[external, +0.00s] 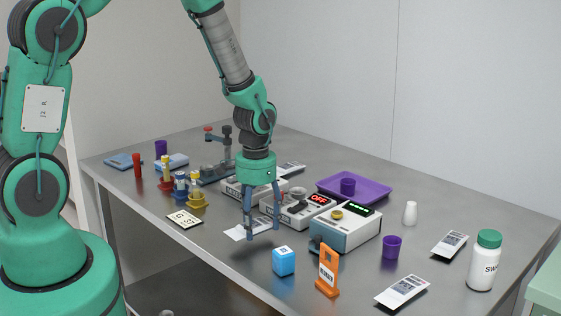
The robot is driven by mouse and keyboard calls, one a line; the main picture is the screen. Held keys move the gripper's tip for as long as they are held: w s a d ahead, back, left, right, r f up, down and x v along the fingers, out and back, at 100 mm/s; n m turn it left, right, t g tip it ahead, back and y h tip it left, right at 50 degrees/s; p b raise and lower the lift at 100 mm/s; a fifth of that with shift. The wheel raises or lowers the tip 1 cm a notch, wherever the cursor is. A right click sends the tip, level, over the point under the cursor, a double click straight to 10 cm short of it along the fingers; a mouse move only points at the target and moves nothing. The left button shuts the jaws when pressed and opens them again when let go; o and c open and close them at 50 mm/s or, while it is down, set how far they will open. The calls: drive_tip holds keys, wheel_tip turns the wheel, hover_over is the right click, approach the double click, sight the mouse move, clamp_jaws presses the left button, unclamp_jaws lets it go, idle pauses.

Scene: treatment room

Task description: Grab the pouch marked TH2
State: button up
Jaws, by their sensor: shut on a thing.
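My gripper (263,232) points down over the middle of the table, its fingers on either side of a flat white pouch (237,232) with a dark printed label. It is shut on this pouch; the fingers hide part of it. Its print is too small to read. Other similar pouches lie on the table: one at the front right (403,290), one at the right (449,244) and one behind the instruments (291,169). I cannot read which is marked TH2.
Close by are a blue cube (284,261), an orange stand (327,272), a device with a red OFF display (307,208) and a device with a green display (346,228). A white bottle (484,262) stands at the right. A purple tray (372,188) lies behind.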

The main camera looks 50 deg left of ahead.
drive_tip(key=s+r+p, duration=0.1)
drive_tip(key=s+r, duration=0.1)
drive_tip(key=s, duration=1.4)
drive_tip(key=shift+r+p, duration=0.2)
drive_tip(key=shift+p, duration=0.1)
